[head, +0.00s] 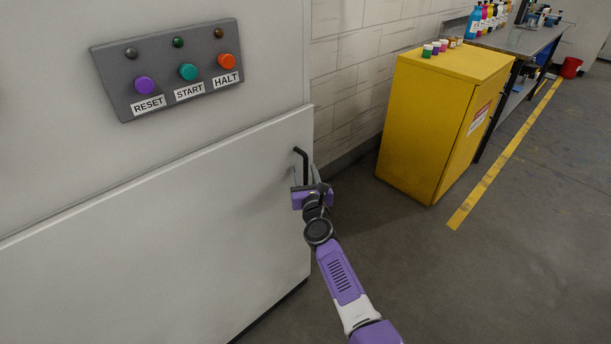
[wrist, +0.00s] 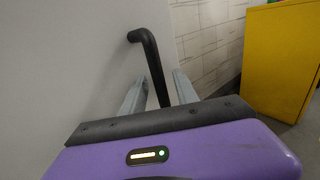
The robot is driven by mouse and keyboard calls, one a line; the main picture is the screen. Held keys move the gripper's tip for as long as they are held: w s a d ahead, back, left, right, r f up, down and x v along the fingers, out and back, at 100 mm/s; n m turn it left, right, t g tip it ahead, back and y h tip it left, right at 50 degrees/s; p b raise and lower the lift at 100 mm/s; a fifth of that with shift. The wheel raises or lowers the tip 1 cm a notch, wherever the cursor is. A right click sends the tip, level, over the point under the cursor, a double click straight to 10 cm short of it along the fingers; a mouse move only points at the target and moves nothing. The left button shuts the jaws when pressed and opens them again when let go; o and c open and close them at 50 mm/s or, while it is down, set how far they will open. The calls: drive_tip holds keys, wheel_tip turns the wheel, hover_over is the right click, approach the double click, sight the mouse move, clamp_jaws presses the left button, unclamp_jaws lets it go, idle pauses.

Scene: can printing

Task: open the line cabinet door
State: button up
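The line cabinet door (head: 180,235) is the large pale grey lower panel in the head view, and no open gap shows along its right edge. Its black bent bar handle (head: 304,163) is near the right edge. My gripper (head: 309,176) is at the handle. In the wrist view, the handle (wrist: 153,62) passes between my gripper's (wrist: 158,80) two grey fingers, which stand apart with space on both sides of the bar. The handle's lower end is hidden behind the gripper body.
Above the door is a panel (head: 135,60) with RESET, START and HALT buttons. A yellow cabinet (head: 420,140) with small jars on top stands to the right by the brick wall. Grey floor (head: 400,260) beside the door is clear. A workbench (head: 515,40) stands farther back.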

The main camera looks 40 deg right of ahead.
clamp_jaws()
idle(1.4)
